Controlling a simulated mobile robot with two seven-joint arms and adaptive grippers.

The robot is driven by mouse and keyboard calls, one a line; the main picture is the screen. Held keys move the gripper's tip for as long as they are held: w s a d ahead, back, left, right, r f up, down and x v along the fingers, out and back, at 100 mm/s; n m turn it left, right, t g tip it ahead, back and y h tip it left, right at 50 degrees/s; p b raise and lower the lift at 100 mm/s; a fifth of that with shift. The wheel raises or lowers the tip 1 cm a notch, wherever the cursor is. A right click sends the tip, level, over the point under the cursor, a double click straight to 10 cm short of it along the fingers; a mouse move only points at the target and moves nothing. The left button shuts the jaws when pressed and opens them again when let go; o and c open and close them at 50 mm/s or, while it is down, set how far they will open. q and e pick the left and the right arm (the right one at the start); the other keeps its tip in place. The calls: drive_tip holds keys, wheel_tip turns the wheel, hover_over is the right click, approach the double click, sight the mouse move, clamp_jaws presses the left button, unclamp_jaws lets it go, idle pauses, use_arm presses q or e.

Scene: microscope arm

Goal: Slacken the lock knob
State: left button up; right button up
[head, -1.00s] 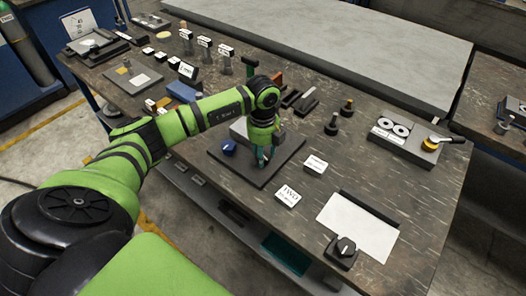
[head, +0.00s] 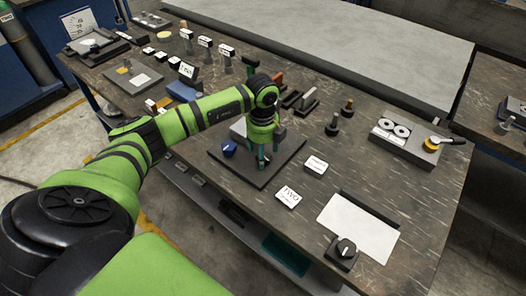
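A blue knob (head: 229,147) sits on the left part of a dark square base plate (head: 262,180) on the workbench. A black knob with a pale pointer (head: 345,247) stands near the bench's front edge; I cannot tell for certain which one is the lock knob. My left gripper (head: 266,163) points down over the base plate, just right of the blue knob and apart from it. Its teal fingers are small, and their opening is unclear. The gripper and wrist hide part of a grey block on the plate. My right gripper is out of view.
Two white labels (head: 288,197) lie right of the plate, with a white sheet (head: 358,228) further right. A grey box with a yellow knob and lever (head: 431,144) stands at the right. Several small blocks, labels and dark posts line the back.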

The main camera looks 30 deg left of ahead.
use_arm(q)
drive_tip(key=shift+d+r, duration=0.1)
drive_tip(key=shift+r, duration=0.25)
wheel_tip(320, 180, up, 11)
idle(0.3)
drive_tip(key=shift+r, duration=0.1)
